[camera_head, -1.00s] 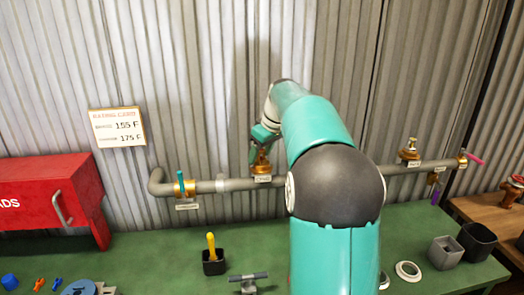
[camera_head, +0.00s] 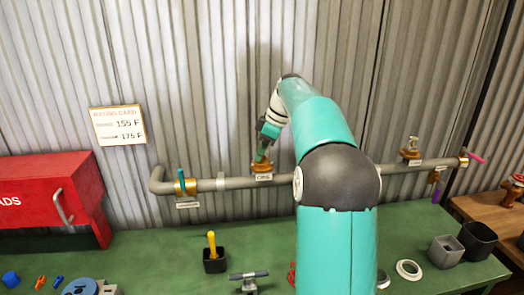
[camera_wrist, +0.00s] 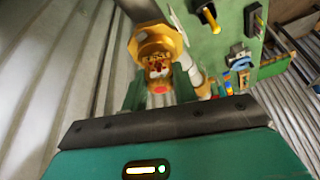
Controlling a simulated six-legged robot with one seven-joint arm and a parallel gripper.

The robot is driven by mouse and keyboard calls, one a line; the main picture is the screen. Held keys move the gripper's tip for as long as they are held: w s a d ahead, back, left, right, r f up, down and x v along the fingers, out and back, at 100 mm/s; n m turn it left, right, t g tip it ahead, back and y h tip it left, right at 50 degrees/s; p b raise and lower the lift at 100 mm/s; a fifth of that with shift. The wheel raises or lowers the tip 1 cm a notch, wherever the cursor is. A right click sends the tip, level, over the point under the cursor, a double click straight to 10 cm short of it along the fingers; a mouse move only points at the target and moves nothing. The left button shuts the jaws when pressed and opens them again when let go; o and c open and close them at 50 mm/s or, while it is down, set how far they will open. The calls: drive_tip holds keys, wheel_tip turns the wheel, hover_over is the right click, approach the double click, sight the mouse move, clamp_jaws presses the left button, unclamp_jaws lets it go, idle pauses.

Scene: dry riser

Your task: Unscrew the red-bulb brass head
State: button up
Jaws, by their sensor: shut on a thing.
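The red-bulb brass head (camera_wrist: 158,66) shows in the wrist view, with a small red spot at its near end. My gripper (camera_wrist: 158,96) has its green fingers closed on either side of it. A larger brass collar (camera_wrist: 155,40) lies just beyond the head; I cannot tell whether the threads are still engaged. In the head view my gripper (camera_head: 262,157) is over the brass outlet (camera_head: 262,168) on the middle of the grey pipe, and its fingers hide the head there.
The grey pipe (camera_head: 239,183) runs along the corrugated wall. A teal-handled valve (camera_head: 182,182) is left, another brass head (camera_head: 412,154) right.

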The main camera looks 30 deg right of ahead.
drive_tip(key=n+g+y, duration=0.1)
drive_tip(key=n, duration=0.3)
drive_tip(key=shift+n, duration=0.3)
drive_tip(key=shift+r+n+g, duration=0.1)
drive_tip(key=shift+n+g, duration=0.3)
drive_tip(key=shift+n, duration=0.2)
drive_tip(key=n+g, duration=0.1)
drive_tip(key=n, duration=0.3)
drive_tip(key=shift+g, duration=0.3)
drive_tip(key=shift+n+g, duration=0.3)
drive_tip(key=shift+n, duration=0.6)
drive_tip(key=o, duration=1.1)
drive_tip(key=shift+c, duration=0.2)
